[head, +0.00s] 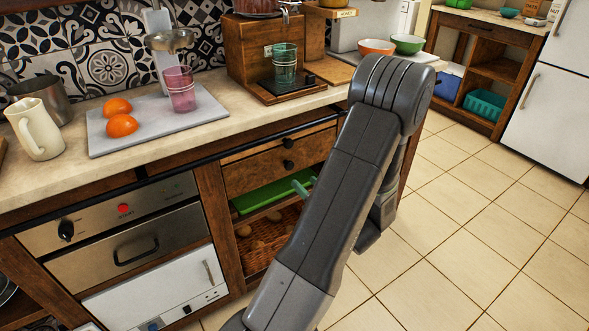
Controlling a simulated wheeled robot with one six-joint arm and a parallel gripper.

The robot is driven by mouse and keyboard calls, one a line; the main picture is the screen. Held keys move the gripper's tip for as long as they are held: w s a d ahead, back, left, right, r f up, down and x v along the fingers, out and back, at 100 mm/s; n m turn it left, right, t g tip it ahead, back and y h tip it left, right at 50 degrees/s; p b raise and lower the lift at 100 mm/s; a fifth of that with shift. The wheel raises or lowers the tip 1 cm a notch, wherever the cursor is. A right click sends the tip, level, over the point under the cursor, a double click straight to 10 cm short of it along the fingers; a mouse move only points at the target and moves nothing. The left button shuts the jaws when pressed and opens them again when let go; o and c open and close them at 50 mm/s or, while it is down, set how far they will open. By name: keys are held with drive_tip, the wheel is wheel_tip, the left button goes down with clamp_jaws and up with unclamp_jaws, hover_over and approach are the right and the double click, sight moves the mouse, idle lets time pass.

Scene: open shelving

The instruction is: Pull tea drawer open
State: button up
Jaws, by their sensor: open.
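Two stacked wooden drawer fronts sit under the counter in the head view, an upper one (262,150) and a lower one (250,176), each with a black knob. Both look shut; no label shows which is the tea drawer. My dark grey arm crosses in front and hides their right part. Pale teal fingertips of my gripper (305,185) show at the arm's left edge, below and right of the lower knob (287,165), apart from it. My gripper is open and looks empty; most of it is hidden behind the arm.
Below the drawers are a green tray (265,196) and a wicker basket (262,238). An oven (130,245) stands left. The countertop (180,150) holds a board with oranges and a pink glass. Tiled floor (470,230) is clear at right.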

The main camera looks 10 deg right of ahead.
sight(290, 168)
drive_tip(key=b+x, duration=0.1)
drive_tip(key=x, duration=0.7)
drive_tip(key=shift+w, duration=0.25)
drive_tip(key=shift+s, duration=0.1)
clamp_jaws()
